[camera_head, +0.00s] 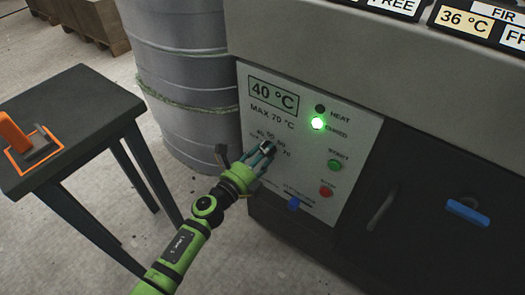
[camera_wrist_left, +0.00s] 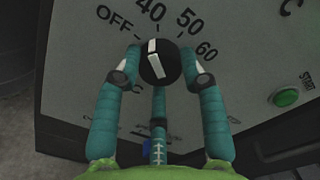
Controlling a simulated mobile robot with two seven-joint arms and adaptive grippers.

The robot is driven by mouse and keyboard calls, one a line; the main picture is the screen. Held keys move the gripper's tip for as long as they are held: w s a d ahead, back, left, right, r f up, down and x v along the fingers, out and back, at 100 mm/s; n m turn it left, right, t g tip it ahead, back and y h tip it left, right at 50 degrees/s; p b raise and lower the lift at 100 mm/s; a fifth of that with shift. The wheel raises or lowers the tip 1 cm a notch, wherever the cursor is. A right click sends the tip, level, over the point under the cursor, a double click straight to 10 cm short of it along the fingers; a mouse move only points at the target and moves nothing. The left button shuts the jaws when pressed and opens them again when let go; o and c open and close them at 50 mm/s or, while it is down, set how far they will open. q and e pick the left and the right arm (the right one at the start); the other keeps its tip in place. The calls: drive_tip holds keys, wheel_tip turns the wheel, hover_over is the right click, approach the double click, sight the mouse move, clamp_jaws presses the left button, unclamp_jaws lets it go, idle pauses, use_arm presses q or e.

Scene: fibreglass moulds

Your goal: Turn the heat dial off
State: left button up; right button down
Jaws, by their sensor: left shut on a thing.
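The heat dial (camera_wrist_left: 160,62) is a round black knob with a white pointer, on a pale control panel (camera_head: 310,90). In the left wrist view its pointer aims up and slightly left, between the OFF and 40 marks. My left gripper (camera_head: 264,153) has teal fingers; in the left wrist view (camera_wrist_left: 160,75) they sit on both sides of the knob, shut on it. In the head view the fingers partly hide the dial (camera_head: 268,146). The panel display (camera_head: 273,95) reads 40 °C. The heat lamp (camera_head: 320,108) is dark. My right gripper is out of view.
A lit green lamp (camera_head: 317,124), a green start button (camera_head: 335,165), a red stop button (camera_head: 325,191) and a blue tab (camera_head: 293,204) are near the dial. A grey drum (camera_head: 180,75) stands left of the panel. A dark table (camera_head: 75,105) holds an orange-handled tool (camera_head: 15,135).

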use_arm(q)
drive_tip(key=n, duration=0.1)
drive_tip(key=n+p, duration=0.1)
drive_tip(key=n, duration=0.2)
drive_tip(key=shift+s+d+f+n+p, duration=0.2)
drive_tip(key=shift+s+d+n+p, duration=0.05)
drive_tip(key=shift+n+p, duration=0.15)
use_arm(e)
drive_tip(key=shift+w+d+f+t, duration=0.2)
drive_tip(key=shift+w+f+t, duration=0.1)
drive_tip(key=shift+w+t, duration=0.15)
use_arm(q)
drive_tip(key=o, duration=1.2)
drive_tip(key=shift+r, duration=0.1)
drive_tip(key=shift+c, duration=0.2)
drive_tip(key=shift+w, duration=0.1)
drive_tip(key=shift+a, duration=0.15)
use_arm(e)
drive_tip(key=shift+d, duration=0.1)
use_arm(q)
drive_tip(key=v, duration=1.2)
